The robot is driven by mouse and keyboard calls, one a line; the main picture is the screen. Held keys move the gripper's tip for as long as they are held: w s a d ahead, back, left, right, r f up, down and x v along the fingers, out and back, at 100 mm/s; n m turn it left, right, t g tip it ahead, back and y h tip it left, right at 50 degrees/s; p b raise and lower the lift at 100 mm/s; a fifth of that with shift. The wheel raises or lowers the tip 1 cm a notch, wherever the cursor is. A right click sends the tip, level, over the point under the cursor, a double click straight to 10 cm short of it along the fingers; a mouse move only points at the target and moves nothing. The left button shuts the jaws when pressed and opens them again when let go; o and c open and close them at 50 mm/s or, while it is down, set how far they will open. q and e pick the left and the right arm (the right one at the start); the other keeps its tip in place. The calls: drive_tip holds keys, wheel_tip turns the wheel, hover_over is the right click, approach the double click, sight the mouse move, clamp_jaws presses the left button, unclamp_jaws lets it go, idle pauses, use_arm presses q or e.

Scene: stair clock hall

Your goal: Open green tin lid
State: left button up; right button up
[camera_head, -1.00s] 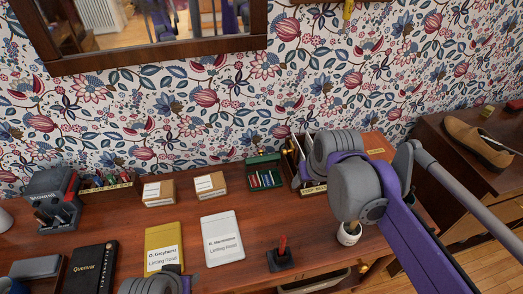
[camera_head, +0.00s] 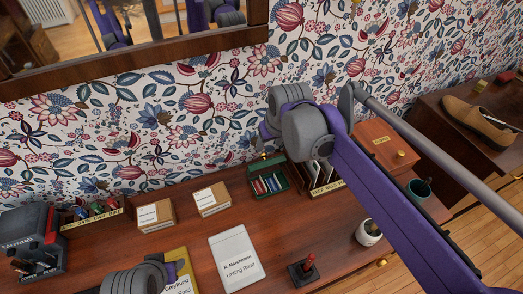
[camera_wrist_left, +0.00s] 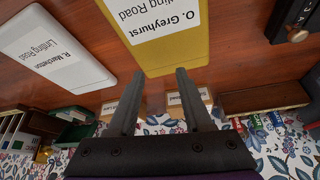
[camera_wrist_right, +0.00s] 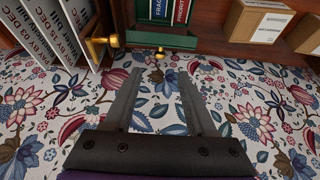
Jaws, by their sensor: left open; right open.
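The green tin (camera_head: 268,184) stands near the wall at the back of the desk, with coloured labelled packets inside. Its lid (camera_head: 265,162) appears raised at the back, towards the wall. In the right wrist view the green lid edge (camera_wrist_right: 160,40) and a small brass knob (camera_wrist_right: 160,53) show just beyond my right fingertips. My right gripper (camera_wrist_right: 160,76) is open and empty, close to the wall side of the lid; I cannot tell whether it touches. My left gripper (camera_wrist_left: 155,74) is open and empty over the yellow envelope (camera_wrist_left: 170,50).
Brown cartons (camera_head: 212,199) stand left of the tin, and a letter rack (camera_head: 325,178) right of it. A white envelope (camera_head: 236,259), a stamp (camera_head: 303,269) and a white pot (camera_head: 368,233) are in front. The patterned wall (camera_head: 170,125) and mirror (camera_head: 130,50) are close behind.

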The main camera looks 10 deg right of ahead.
sight(264, 155)
drive_tip(key=x, duration=0.9)
drive_tip(key=shift+b, duration=0.4)
clamp_jaws()
idle(0.8)
